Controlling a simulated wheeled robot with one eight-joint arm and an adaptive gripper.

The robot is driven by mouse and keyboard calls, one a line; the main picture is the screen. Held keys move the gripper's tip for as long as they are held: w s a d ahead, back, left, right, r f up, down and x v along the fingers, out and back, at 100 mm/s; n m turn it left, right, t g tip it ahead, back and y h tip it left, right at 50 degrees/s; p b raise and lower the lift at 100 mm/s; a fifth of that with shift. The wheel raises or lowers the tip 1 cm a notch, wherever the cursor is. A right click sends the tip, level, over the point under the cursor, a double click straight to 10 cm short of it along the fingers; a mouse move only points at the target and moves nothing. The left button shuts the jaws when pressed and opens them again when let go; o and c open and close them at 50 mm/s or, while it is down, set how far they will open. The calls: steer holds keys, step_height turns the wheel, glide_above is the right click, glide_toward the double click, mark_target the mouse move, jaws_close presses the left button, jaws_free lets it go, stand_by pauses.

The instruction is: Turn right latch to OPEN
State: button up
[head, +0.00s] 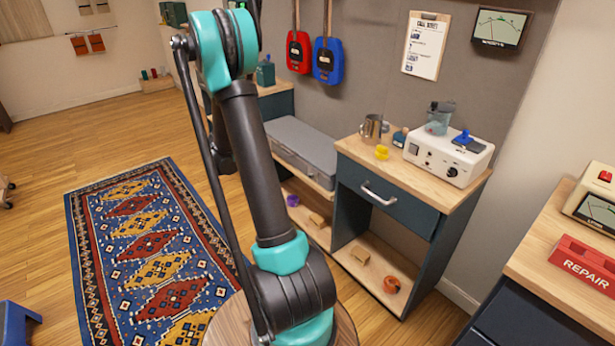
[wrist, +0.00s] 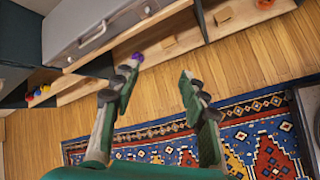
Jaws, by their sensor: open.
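A closed grey case (head: 298,148) lies on a low wooden shelf unit, left of the drawer cabinet in the head view. In the wrist view the case (wrist: 75,28) is at the upper left, with its carry handle (wrist: 92,37) on the front face. A small fitting to the right of the handle looks like a latch (wrist: 148,11); its setting is too small to read. My gripper (wrist: 157,79) is open and empty, in front of and below the case, apart from it. The head view does not show my gripper's fingers.
A blue drawer cabinet (head: 388,192) with a cup, a yellow item and a white device (head: 447,156) on top stands right of the case. A purple ring (wrist: 137,57) and small wooden blocks sit on the lower shelf. A patterned rug (head: 150,255) lies on open floor in front.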

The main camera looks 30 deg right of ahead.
steer(key=w+d+f+n+h, duration=0.3)
steer(key=w+d+f+n, duration=0.1)
steer(key=w+d+f, duration=0.3)
steer(key=n+g+h, duration=0.2)
steer(key=n, duration=0.1)
glide_toward(309, 175)
steer(key=x, duration=0.9)
steer(key=shift+w, duration=0.15)
steer(key=shift+t, duration=0.3)
jaws_close()
